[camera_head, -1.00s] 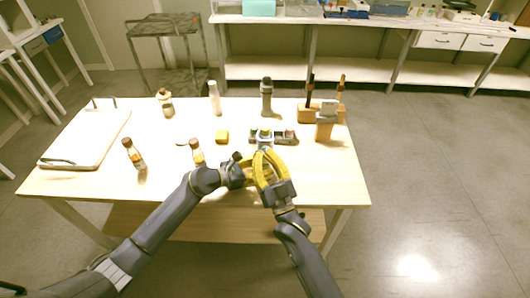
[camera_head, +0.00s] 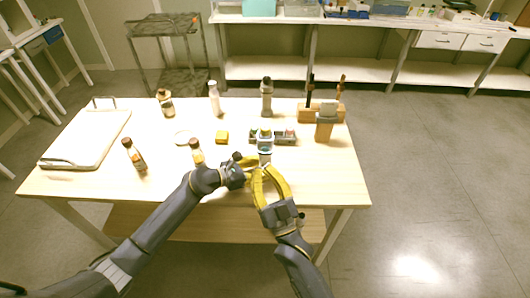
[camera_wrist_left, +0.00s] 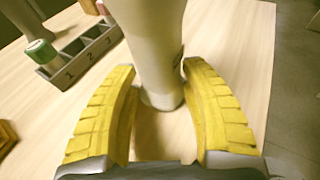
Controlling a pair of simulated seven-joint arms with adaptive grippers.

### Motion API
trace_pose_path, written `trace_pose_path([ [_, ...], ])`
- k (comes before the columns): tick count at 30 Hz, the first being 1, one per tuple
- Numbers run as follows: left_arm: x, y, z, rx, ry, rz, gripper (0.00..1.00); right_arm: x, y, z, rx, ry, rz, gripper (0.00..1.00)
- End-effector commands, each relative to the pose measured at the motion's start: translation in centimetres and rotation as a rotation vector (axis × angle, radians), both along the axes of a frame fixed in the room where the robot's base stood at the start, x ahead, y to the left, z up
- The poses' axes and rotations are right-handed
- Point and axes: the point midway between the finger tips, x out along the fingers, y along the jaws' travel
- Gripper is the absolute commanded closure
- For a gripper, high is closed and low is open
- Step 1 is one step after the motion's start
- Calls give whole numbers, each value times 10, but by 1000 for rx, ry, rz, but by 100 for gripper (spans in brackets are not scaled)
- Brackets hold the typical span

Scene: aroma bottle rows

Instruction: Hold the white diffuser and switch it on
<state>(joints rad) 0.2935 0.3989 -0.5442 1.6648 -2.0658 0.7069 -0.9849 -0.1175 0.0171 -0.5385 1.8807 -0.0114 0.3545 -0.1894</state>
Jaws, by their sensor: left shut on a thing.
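The white diffuser (camera_head: 265,157) stands upright near the front edge of the table, just in front of the numbered rack. In the left wrist view its pale body (camera_wrist_left: 157,45) fills the space between my yellow fingers. My left gripper (camera_head: 251,161) is shut on it from the left. The same gripper (camera_wrist_left: 165,110) shows in the left wrist view with one finger on each side of the body. My right gripper (camera_head: 264,170) is just in front of the diffuser, with its yellow fingers apart and nothing visible between them. Any switch on the diffuser is too small to make out.
A numbered rack (camera_head: 285,136) with small bottles sits close behind. A yellow block (camera_head: 222,137), an amber bottle (camera_head: 134,155), a white bottle (camera_head: 214,98) and a grey bottle (camera_head: 266,97) stand around. A wooden holder (camera_head: 310,114) is at the back right; a white tray (camera_head: 90,140) is at the left.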

Motion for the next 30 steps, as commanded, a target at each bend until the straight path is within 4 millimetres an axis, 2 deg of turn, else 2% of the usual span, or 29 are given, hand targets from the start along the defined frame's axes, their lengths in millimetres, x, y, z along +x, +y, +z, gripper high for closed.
trace_pose_path([
  [5,-1,0,-3,3,5,-1,69,0,0,0,0,0,0,100],
  [6,-1,0,-3,3,5,-1,48,0,0,0,0,0,0,100],
  [12,-1,0,-1,1,2,-1,26,0,0,0,0,0,0,100],
  [22,-2,4,0,2,1,1,26,0,0,0,0,0,0,100],
  [30,-23,35,11,4,1,1,26,0,0,0,0,0,0,100],
])
